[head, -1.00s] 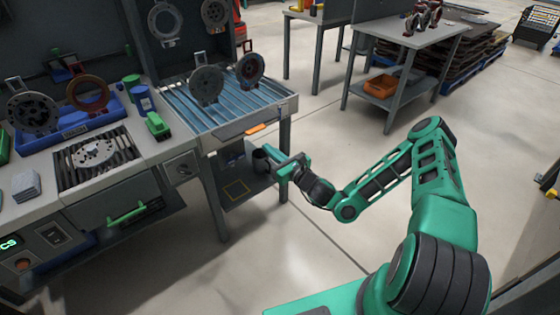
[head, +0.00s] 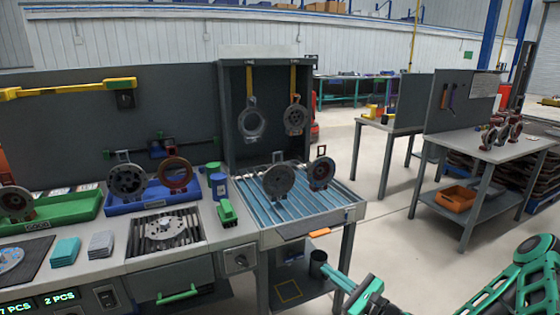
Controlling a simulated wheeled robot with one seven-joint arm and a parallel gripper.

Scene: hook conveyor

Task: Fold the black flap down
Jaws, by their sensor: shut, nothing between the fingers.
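The black flap (head: 296,228) is a dark flat plate with an orange tab (head: 320,232). It sits at the front edge of the roller table (head: 345,207), toward its left and middle. It looks nearly level with the table top; its exact tilt is hard to tell. My gripper (head: 326,270) is in the lower right of the head view, below and to the right of the flap and apart from it. Its fingers are shut and empty, pointing up and left. A dark cup (head: 318,262) on the lower shelf shows just behind the fingertips.
Round parts (head: 278,181) stand on the rollers, and two more hang on yellow hooks in the dark cabinet (head: 227,110) behind. A machine with a green handle (head: 178,293) is to the left. Floor (head: 400,235) to the right is open, up to a side table (head: 520,150).

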